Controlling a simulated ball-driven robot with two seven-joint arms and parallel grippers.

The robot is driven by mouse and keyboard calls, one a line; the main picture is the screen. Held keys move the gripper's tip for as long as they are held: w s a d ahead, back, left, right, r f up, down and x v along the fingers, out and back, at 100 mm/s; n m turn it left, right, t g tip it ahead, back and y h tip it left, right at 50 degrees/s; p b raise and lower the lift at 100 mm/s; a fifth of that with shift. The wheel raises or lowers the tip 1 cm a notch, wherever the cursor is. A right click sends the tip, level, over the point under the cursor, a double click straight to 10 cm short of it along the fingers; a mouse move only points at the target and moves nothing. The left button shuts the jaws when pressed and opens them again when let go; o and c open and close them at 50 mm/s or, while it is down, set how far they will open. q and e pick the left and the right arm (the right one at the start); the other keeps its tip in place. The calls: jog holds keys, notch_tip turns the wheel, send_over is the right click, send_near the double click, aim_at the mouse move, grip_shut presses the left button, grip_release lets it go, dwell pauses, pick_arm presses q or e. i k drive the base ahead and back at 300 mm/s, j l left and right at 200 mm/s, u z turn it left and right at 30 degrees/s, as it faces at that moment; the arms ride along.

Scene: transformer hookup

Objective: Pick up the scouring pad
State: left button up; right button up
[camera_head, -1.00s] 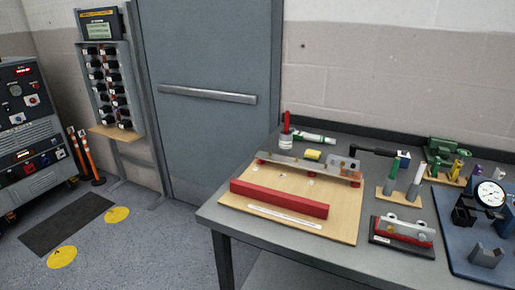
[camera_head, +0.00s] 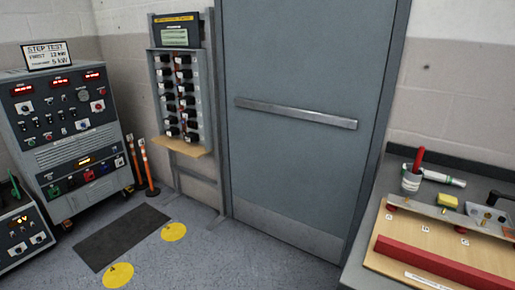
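A small yellow and dark-green block (camera_head: 447,201), which looks like the scouring pad, is at the right of the head view. It sits at the back of the wooden board (camera_head: 385,262) on the bench, by the grey metal bar (camera_head: 450,217). Nothing is holding it. Neither of my grippers is in view.
A long red bar (camera_head: 440,263) lies in front. A grey door (camera_head: 300,110), connector rack (camera_head: 180,90) and control cabinet (camera_head: 70,135) fill the left. The floor between is open.

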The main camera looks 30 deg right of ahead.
aim_at(449, 202)
jog(key=i+j+u, duration=0.15)
jog(key=i, duration=0.3)
jog(key=i+j+u, duration=0.15)
jog(key=i, duration=0.3)
jog(key=i+z, duration=0.25)
jog(key=z, duration=0.15)
jog(key=i+z, duration=0.25)
jog(key=z, duration=0.15)
jog(key=i+j+z, duration=0.1)
jog(key=i+z, duration=0.15)
jog(key=z, duration=0.15)
jog(key=i+l+z, duration=0.1)
jog(key=z, duration=0.35)
jog(key=i+z, duration=0.3)
jog(key=z, duration=0.2)
jog(key=i+j+z, duration=0.1)
jog(key=z, duration=0.35)
jog(key=i+j+z, duration=0.15)
jog(key=z, duration=0.35)
jog(key=i+j+z, duration=0.25)
jog(key=z, duration=0.2)
jog(key=i+j+z, duration=0.1)
jog(key=j+z, duration=0.15)
jog(key=z, duration=0.25)
